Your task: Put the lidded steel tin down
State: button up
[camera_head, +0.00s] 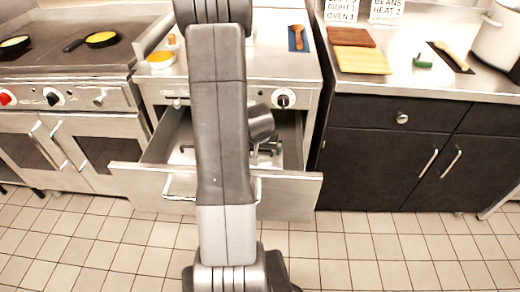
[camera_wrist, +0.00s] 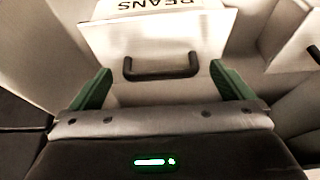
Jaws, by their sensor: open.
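The lidded steel tin (camera_wrist: 185,30) shows in the wrist view as a pale box-like shape with a dark bar handle (camera_wrist: 160,70). A white label reading BEANS, upside down, is at its far side. My gripper (camera_wrist: 159,66) has its two green fingers spread to either side of the handle, apart from it. It holds nothing. In the head view my arm reaches down over the open drawer (camera_head: 292,190) and hides most of its inside, so the tin cannot be made out there.
Another pale shape with a dark handle (camera_wrist: 314,52) stands at the wrist view's right edge. The drawer front juts over the tiled floor. On the counters are cutting boards (camera_head: 362,60), a large pot (camera_head: 497,35), a spatula (camera_head: 297,37) and pans (camera_head: 100,39).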

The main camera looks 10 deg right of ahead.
jog(key=p+v, duration=0.3)
jog(key=v, duration=0.7)
jog(key=shift+s+r, duration=0.1)
jog(key=shift+c, duration=0.2)
dwell(0.7)
